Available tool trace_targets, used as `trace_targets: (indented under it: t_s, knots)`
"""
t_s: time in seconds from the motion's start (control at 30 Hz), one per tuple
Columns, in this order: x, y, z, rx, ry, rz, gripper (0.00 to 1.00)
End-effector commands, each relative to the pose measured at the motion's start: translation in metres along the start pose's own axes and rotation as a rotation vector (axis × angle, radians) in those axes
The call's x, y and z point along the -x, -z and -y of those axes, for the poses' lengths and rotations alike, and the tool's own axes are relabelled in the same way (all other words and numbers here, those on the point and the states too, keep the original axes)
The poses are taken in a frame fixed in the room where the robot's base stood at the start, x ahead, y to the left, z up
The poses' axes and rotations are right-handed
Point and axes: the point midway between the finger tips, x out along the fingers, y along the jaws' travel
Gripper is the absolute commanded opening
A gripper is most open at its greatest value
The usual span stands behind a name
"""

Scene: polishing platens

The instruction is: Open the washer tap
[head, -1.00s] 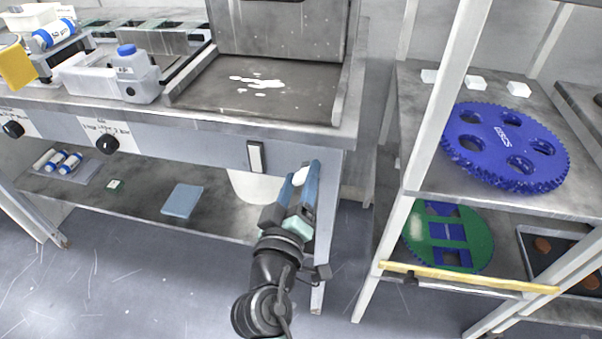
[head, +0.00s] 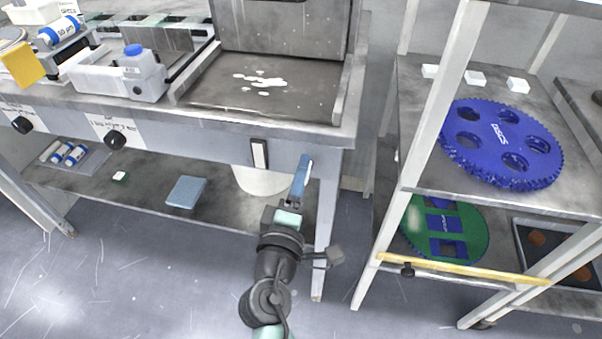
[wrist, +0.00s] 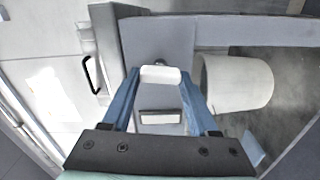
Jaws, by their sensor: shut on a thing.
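The washer tap shows in the wrist view as a small white handle (wrist: 161,75) with a round grey part behind it, on the grey front panel. My gripper (wrist: 160,78) has its two blue fingers shut on this handle, one at each end. In the head view my gripper (head: 304,168) is at the right end of the bench's front panel, by the table leg. Its fingers line up one behind the other there and hide the handle. The sink basin (head: 203,92) above, with white splashes, is the likely washer.
A white plate with a dark edge (head: 259,154) is on the panel left of my gripper. A white bucket (head: 262,180) stands behind, below the panel. The rack with a blue platen (head: 480,150) and a yellow-edged shelf (head: 465,269) stands close on the right.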

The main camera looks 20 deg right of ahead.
Motion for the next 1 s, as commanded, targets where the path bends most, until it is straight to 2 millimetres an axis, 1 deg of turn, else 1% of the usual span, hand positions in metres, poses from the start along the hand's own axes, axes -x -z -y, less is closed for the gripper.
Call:
trace_targets:
  t_s: [0.5,0.53,0.6,0.67,0.7,1.0]
  knots:
    - [0.0003,-0.0002,0.0012,0.020,0.002,0.000,0.04]
    - [0.0003,-0.0002,0.0012,0.020,0.002,0.000,0.64]
    - [0.0003,-0.0001,0.0011,0.020,0.002,0.000,0.76]
    - [0.0003,-0.0001,0.0010,0.019,0.002,0.000,0.87]
    - [0.0002,-0.0001,0.0009,0.019,0.001,0.000,0.90]
    - [0.0017,0.0001,0.0005,0.019,0.001,0.000,0.90]
